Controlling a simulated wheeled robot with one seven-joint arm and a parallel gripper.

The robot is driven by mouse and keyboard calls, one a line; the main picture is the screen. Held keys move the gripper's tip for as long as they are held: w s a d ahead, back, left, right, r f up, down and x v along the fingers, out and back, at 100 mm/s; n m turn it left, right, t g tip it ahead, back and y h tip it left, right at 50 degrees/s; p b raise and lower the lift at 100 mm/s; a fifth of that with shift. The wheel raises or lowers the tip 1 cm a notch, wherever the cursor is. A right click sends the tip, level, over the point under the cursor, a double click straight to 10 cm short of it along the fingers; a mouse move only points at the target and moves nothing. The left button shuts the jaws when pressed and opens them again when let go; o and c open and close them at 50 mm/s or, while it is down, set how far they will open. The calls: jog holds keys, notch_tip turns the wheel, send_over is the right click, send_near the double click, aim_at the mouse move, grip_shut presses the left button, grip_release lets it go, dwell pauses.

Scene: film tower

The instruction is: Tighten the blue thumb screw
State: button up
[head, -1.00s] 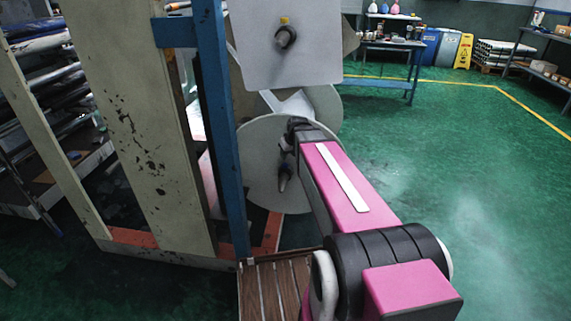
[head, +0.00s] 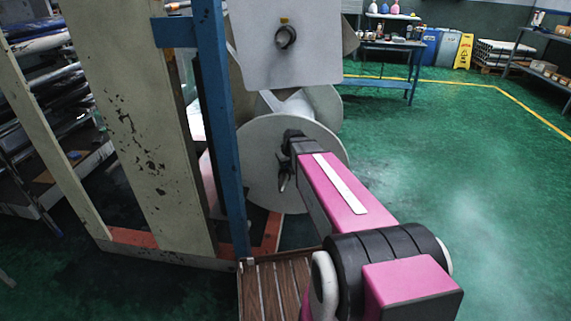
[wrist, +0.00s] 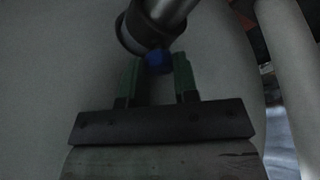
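The blue thumb screw (wrist: 158,61) shows in the wrist view as a small blue knob beside a grey metal cylinder (wrist: 160,24). My gripper (wrist: 158,66) has its two green fingers on either side of the knob. Their tips sit against its left and right sides, with no clear gap, so it appears shut on the knob. In the head view my gripper (head: 284,184) is small and dark in front of the pale round disc (head: 262,150). The screw cannot be made out there.
A blue post (head: 222,130) and a worn beige frame (head: 150,130) stand left of my arm. A pale plate (head: 287,70) hangs above the disc. A slatted wooden step (head: 270,285) lies below. Green floor (head: 480,200) is clear on the right.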

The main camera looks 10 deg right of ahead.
jog(key=shift+m+h, duration=0.3)
jog(key=shift+m, duration=0.5)
jog(key=o, duration=0.6)
jog(key=shift+o, duration=0.2)
jog(key=v, duration=1.1)
jog(key=shift+s+f, duration=0.1)
